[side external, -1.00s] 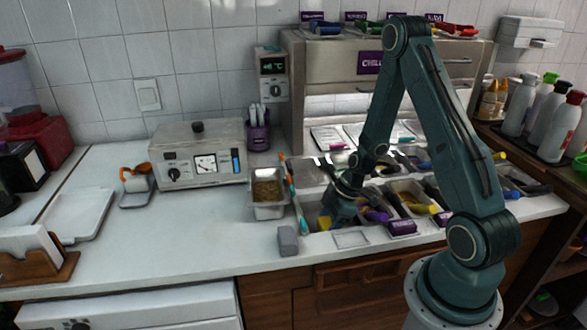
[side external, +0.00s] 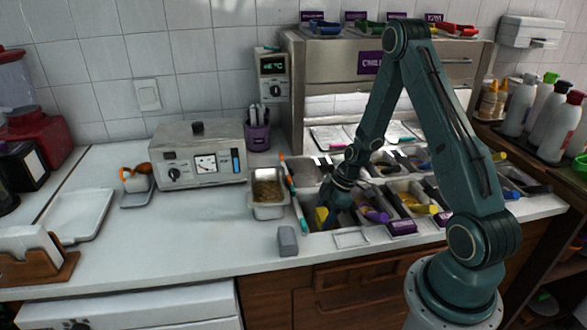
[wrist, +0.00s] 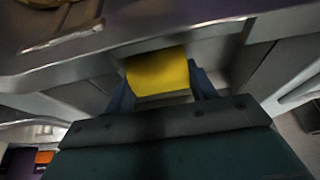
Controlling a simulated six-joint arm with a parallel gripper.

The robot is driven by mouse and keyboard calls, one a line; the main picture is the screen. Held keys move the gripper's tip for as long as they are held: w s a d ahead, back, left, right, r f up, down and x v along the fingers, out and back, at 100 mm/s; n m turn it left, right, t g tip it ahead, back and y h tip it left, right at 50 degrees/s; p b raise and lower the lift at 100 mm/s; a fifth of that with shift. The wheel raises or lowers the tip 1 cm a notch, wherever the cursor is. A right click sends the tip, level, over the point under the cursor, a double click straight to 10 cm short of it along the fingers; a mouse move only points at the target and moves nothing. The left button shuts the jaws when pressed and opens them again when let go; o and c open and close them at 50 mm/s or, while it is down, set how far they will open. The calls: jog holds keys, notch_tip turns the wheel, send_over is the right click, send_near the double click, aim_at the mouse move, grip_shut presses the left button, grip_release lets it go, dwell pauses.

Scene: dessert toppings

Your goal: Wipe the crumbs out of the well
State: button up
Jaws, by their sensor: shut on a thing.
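My gripper (side external: 327,216) is down in the front left well (side external: 311,226) of the topping rail, and its arm comes in from the right. It is shut on a yellow sponge-like block (side external: 321,214). In the wrist view the yellow block (wrist: 158,73) sits between my two blue fingers (wrist: 163,87), with grey metal walls around it. I cannot tell whether the block touches the well floor. No crumbs can be made out; the gripper and the block hide part of the well.
A metal pan of brown topping (side external: 268,190) stands left of the well. A grey block (side external: 287,240) lies on the counter in front. Filled wells with coloured-handled utensils (side external: 408,203) are close on the right.

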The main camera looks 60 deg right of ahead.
jog(key=shift+a, duration=0.1)
jog(key=shift+s+a+f, duration=0.2)
jog(key=shift+s+a, duration=1.25)
jog(key=shift+w, duration=0.1)
jog(key=shift+w+d+r, duration=0.1)
jog(key=shift+w+d, duration=0.15)
jog(key=shift+w, duration=0.25)
jog(key=shift+w+d, duration=0.25)
jog(key=shift+w, duration=0.2)
jog(key=shift+r, duration=0.1)
notch_tip(320, 180, up, 13)
dwell(0.7)
